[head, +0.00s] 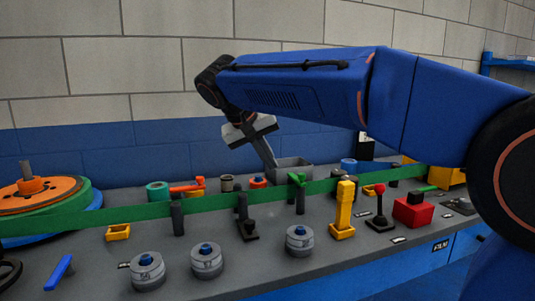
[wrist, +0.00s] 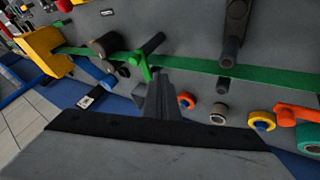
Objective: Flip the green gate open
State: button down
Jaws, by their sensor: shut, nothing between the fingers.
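The green gate (head: 297,179) is a small green flap by a dark post, beside the long green band, right of centre on the panel. In the wrist view the green gate (wrist: 144,65) stands at the dark post's near end. My gripper (head: 273,164) reaches down behind the band, left of the gate and close to it. In the wrist view my gripper (wrist: 162,76) has its grey fingers together and empty, their tips just right of the gate. I cannot tell whether they touch it.
The green band (head: 225,203) runs across the panel past several dark posts. An orange-handled valve (head: 187,187) lies to the left. A yellow block lever (head: 344,209) and a red box (head: 412,211) stand to the right. Grey dials (head: 207,260) line the front.

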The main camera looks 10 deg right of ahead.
aim_at(297, 181)
jog(key=d+f, duration=0.1)
jog(key=d, duration=0.1)
jog(key=w+d+f, duration=0.1)
jog(key=d+f, duration=0.1)
jog(key=w+d+f, duration=0.1)
jog(key=d, duration=0.1)
jog(key=shift+d+f, duration=0.15)
jog(key=shift+d, duration=0.15)
dwell(0.3)
